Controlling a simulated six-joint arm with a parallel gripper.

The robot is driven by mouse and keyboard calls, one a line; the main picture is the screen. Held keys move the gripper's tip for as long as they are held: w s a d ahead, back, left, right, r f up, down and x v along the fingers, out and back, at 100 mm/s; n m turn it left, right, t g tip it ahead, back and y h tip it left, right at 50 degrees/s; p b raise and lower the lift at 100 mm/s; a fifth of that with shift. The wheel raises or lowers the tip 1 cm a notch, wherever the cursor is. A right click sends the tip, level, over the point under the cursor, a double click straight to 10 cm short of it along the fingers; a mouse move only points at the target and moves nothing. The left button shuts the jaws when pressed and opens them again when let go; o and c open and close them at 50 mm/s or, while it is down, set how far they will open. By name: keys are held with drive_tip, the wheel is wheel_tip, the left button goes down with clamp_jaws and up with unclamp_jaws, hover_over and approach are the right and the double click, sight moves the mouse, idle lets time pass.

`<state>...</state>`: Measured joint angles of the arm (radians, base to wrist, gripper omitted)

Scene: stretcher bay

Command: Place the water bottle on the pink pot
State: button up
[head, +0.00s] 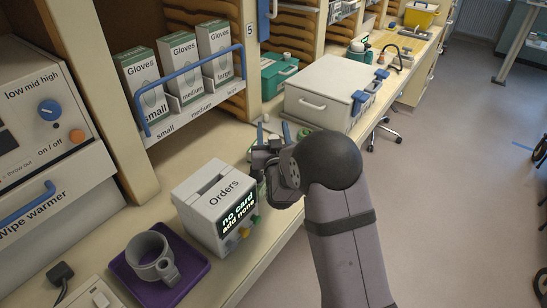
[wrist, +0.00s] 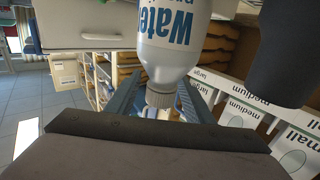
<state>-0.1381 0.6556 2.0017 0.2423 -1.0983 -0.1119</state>
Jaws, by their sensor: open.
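The water bottle (wrist: 170,40) shows in the wrist view, white with blue "Water" lettering and a grey ribbed cap. It appears upside down in that picture. My gripper (wrist: 160,90) is open, with one blue finger to each side of the bottle's cap and neck; I cannot tell whether they touch it. In the head view my gripper (head: 272,132) is over the counter behind the Orders box. I cannot make out the bottle there. I see no pink pot in either view.
The Orders box (head: 212,205) stands near my gripper. A grey mug (head: 150,258) sits on a purple tray (head: 195,262) at the front. Glove boxes (head: 180,65) stand in a rack on the left. A white lidded box (head: 320,88) and a green case (head: 278,72) are farther back.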

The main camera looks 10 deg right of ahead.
clamp_jaws()
drive_tip(key=shift+r, duration=0.1)
